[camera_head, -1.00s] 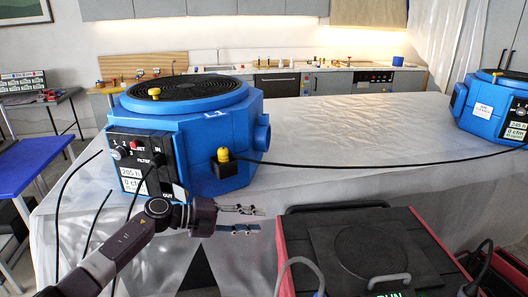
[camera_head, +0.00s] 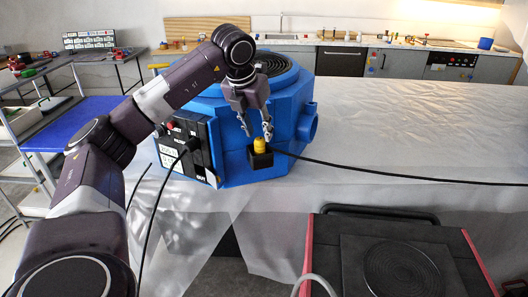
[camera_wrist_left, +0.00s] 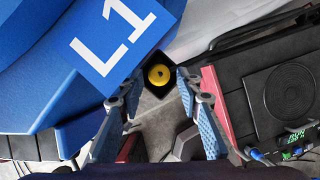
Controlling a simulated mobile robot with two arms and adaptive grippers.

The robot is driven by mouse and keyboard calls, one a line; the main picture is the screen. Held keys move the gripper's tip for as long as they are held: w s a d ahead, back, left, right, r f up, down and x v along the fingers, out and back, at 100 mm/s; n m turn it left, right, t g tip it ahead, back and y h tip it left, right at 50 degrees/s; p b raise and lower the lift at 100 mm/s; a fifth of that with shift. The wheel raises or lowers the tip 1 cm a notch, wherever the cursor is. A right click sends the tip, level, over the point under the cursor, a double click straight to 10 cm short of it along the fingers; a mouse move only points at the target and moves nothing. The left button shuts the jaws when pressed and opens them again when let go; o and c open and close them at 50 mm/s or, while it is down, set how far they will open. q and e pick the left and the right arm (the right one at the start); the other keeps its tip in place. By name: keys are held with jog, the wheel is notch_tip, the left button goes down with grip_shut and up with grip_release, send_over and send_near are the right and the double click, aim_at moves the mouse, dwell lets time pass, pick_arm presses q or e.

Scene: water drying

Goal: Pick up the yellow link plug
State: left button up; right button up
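The yellow link plug (camera_head: 259,145) sits at a black socket (camera_head: 260,160) on the front right side of the blue machine (camera_head: 236,168). My left gripper (camera_head: 257,130) hangs above the plug, fingers pointing down. In the left wrist view the yellow plug (camera_wrist_left: 159,75) shows in its black housing, beyond and between the two spread fingertips (camera_wrist_left: 157,95). The gripper is open and does not appear to hold the plug. My right gripper is not in view.
A black cable (camera_head: 400,178) runs right from the socket across the white-covered table (camera_head: 400,120). A black and red unit (camera_head: 400,255) stands low at the right. The blue machine body with its "L1" label (camera_wrist_left: 112,35) is close beside the left gripper.

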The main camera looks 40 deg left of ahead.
aim_at(259, 139)
pick_arm(q)
jog(key=x, duration=0.1)
jog(key=p+x, duration=0.1)
jog(key=x, duration=0.1)
jog(key=shift+s+a+f, duration=0.15)
jog(key=shift+f, duration=0.2)
jog(key=shift+w+f, duration=0.35)
jog(key=shift+f, duration=0.1)
jog(key=shift+s+r, duration=0.1)
jog(key=shift+s, duration=0.05)
jog(key=shift+c, duration=1.2)
grip_shut()
